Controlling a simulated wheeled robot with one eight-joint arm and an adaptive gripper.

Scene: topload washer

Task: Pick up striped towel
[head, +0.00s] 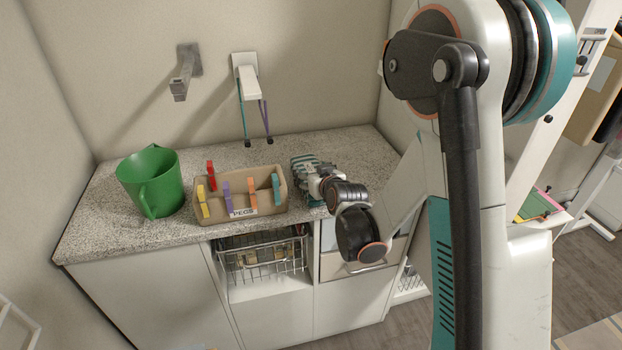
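The striped towel (304,163), in teal and white, lies on the speckled counter to the right of the peg tray. My gripper (318,182) is at the towel's right side, low over the counter, and overlaps it in the view. My gripper and wrist hide part of the towel. The fingers are small and partly hidden, so I cannot tell whether they are open, shut, or touching the cloth.
A tan peg tray (241,211) with several coloured pegs stands close left of the towel. A green jug (152,182) stands farther left. Wall hooks (186,72) project above the counter. A wire basket (262,257) sits in the opening below.

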